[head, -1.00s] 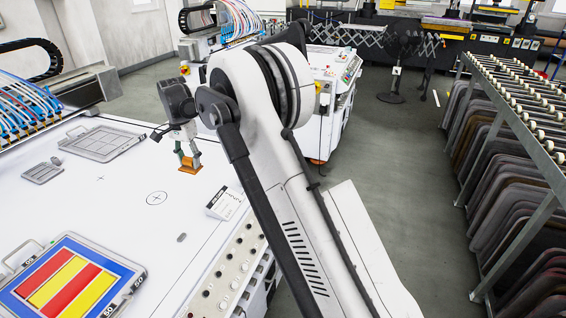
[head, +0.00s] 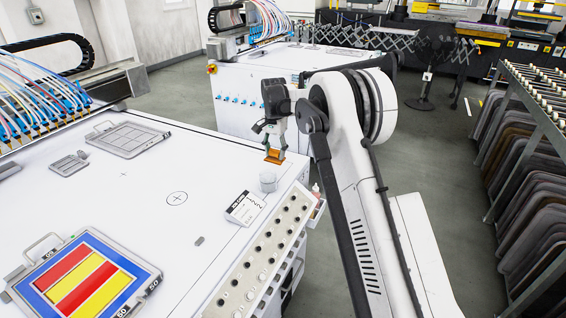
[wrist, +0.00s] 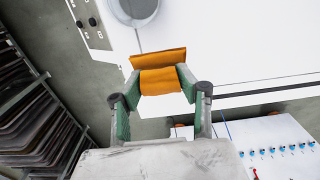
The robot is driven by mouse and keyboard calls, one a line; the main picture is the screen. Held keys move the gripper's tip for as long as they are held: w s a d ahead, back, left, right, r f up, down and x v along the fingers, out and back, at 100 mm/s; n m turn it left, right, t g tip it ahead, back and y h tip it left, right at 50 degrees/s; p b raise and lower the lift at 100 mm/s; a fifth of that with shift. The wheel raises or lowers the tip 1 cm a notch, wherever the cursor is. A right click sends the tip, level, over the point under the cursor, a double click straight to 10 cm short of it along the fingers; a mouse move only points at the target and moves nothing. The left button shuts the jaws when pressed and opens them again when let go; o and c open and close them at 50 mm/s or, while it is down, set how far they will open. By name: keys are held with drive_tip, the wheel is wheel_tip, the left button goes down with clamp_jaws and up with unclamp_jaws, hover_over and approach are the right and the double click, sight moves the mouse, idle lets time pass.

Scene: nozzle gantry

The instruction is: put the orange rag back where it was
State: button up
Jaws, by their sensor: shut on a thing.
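The orange rag (head: 275,157) is in my gripper (head: 274,150), held near the far right corner of the white table (head: 140,220). In the wrist view the rag (wrist: 158,57) is pinched between the green fingers (wrist: 160,80), with a folded flap sticking out past the fingertips. From these views I cannot tell how high it hangs or whether it touches the table. A grey round cup (head: 268,182) stands on the table close to the rag, nearer the viewer; its rim also shows at the top of the wrist view (wrist: 135,8).
A small label stand (head: 245,208) is near the cup, beside the knob panel (head: 268,245). A framed red, yellow and blue screen (head: 82,280) and grey trays (head: 128,138) lie further left. The table's middle is clear. A second white machine (head: 255,95) stands behind.

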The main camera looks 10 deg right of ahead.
sight(282, 170)
drive_tip(key=d, duration=0.1)
drive_tip(key=w+d+f, duration=0.1)
drive_tip(key=d+f, duration=0.1)
drive_tip(key=shift+w+f, duration=0.1)
drive_tip(key=shift+w, duration=0.25)
drive_tip(key=shift+f, duration=1.95)
drive_tip(key=shift+f, duration=0.1)
drive_tip(key=shift+f, duration=0.15)
drive_tip(key=o, duration=1.1)
